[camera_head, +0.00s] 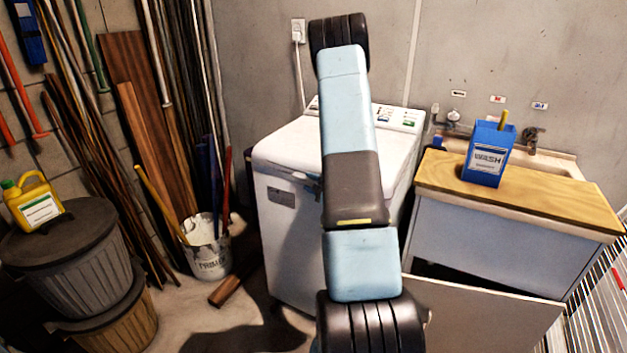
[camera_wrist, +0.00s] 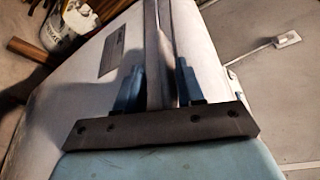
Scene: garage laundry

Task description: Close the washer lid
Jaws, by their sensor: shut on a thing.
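The white washer (camera_head: 290,235) stands against the back wall, behind my arm. Its lid (camera_head: 287,146) looks level across the top, with no raised panel showing, but my arm covers its middle and right part. In the wrist view, the washer's front face (camera_wrist: 75,95) with a grey plate fills the left side. My gripper (camera_wrist: 159,78) has its two blue fingers on either side of a pale strip along the washer's top front edge, apparently the lid's edge. It is shut on that strip.
A wooden counter (camera_head: 520,190) with a blue wash box (camera_head: 487,155) stands right of the washer. Lidded bins (camera_head: 75,250) with a yellow jug (camera_head: 35,202), and a white bucket (camera_head: 208,247), stand left. A wooden block (camera_head: 228,289) lies on the floor.

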